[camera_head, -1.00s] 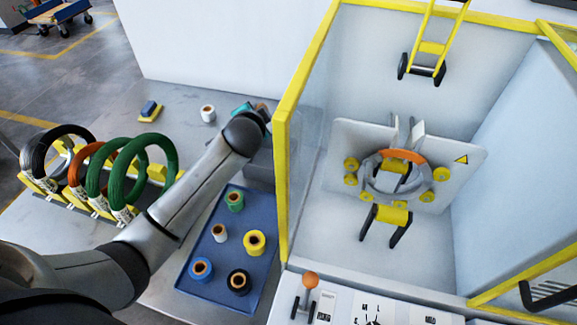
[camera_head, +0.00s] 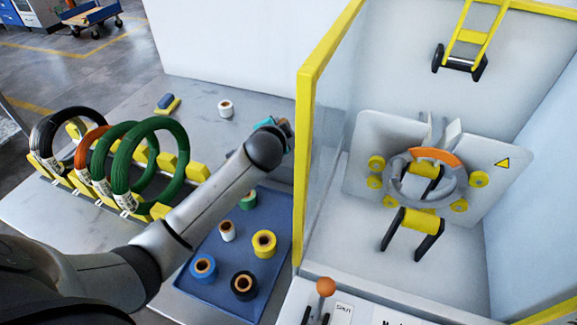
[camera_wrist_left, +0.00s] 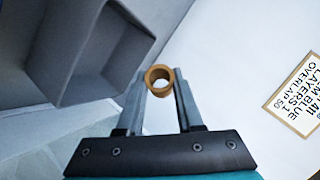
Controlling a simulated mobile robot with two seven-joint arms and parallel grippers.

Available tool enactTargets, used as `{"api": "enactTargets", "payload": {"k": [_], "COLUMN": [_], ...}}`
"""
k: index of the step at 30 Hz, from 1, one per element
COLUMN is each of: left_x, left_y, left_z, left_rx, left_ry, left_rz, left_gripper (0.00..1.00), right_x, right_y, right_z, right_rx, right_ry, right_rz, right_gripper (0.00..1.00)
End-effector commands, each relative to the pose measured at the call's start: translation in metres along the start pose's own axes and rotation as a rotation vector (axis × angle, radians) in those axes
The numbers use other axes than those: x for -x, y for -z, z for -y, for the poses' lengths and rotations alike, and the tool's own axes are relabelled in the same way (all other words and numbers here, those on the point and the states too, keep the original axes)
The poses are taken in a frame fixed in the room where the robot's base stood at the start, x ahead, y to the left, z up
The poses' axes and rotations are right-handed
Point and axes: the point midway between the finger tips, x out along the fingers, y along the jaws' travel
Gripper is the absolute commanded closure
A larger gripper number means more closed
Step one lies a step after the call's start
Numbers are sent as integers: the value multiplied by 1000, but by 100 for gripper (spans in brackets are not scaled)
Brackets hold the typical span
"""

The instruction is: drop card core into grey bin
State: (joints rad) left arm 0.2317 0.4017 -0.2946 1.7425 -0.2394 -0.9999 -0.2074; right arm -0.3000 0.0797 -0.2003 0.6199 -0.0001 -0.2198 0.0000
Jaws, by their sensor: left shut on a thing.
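My left gripper (camera_wrist_left: 158,88) is shut on the card core (camera_wrist_left: 159,76), a short brown cardboard tube held between the fingertips in the left wrist view. The core's open end faces the camera and its hole is empty. The grey bin (camera_wrist_left: 48,55) shows at upper left in that view, with open compartments beside the core. The core appears apart from the bin's walls; its height over them is hard to tell. In the head view my left gripper (camera_head: 274,123) is mostly hidden behind my wrist. My right gripper is not in view.
A blue tray (camera_head: 212,300) holds several tape rolls. Coils stand on a rack (camera_head: 160,209) at left. A white roll (camera_head: 225,108) stands on the bench. The yellow-framed machine (camera_head: 304,150) is close on the right, with a coil (camera_head: 437,190) inside. A printed label (camera_wrist_left: 300,95) lies right of the core.

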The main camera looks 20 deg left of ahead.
Motion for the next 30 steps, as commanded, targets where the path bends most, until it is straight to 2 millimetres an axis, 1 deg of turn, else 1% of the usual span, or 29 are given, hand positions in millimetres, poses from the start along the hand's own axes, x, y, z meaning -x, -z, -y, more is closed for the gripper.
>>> {"api": "enactTargets", "payload": {"k": [1,3,11,12,21,30], "left_x": [-2,-3,-2,-2,-2,-1], "left_y": [-2,-3,-2,-2,-2,-2], "left_z": [-3,-4,-3,-3,-4,-4], "left_rx": [0,0,0,0,0,0], "left_ry": [1,1,1,1,1,0], "left_rz": [-1,-1,-1,-1,-1,-1], "left_gripper": [100,100,100,64,30,30], "right_x": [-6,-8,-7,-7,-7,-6], "right_y": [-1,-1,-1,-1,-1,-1], "right_z": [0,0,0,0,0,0], "right_rx": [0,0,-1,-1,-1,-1], "right_ry": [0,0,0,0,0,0], "right_rz": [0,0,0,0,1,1], "right_gripper": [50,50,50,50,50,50]}}
